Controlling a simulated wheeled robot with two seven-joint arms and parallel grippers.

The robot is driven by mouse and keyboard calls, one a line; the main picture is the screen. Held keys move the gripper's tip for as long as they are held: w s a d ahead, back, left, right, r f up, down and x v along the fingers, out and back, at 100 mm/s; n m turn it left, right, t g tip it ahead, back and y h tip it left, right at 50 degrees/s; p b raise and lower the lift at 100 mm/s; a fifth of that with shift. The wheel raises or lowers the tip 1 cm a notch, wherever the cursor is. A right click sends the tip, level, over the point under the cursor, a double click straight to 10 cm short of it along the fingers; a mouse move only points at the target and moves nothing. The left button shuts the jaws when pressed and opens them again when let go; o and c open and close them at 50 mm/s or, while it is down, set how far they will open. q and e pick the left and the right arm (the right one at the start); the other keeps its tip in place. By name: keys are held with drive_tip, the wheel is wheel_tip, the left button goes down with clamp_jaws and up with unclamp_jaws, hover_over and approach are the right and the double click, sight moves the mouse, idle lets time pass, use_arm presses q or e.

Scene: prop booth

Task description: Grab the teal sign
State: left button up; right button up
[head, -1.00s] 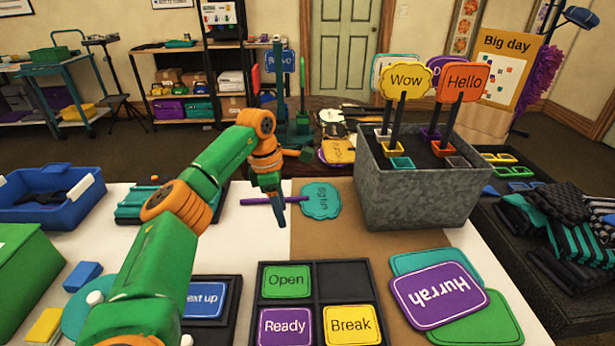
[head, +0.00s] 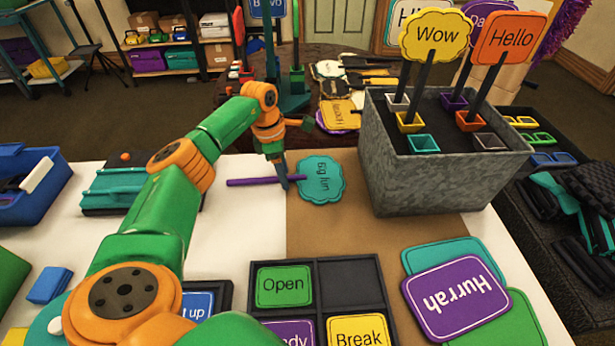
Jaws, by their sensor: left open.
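The teal sign (head: 320,178), with a scalloped edge and "Big fun" lettering turned sideways, lies flat on the table. Its purple stick (head: 248,181) points left. My left gripper (head: 284,183) points down over the stick, close to the sign's left edge. Its jaws are open, and the stick passes behind or between the fingers; I cannot tell whether they touch it. My right gripper is out of view.
A grey metal planter (head: 440,185) with upright signs stands right of the teal sign. A black divided tray (head: 348,270) with word plaques is in front. The purple Hurrah sign (head: 457,297) lies on teal and green ones at front right. A blue bin (head: 40,190) is at left.

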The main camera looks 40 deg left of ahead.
use_arm(q)
drive_tip(key=shift+s+r, duration=0.1)
idle(0.3)
clamp_jaws()
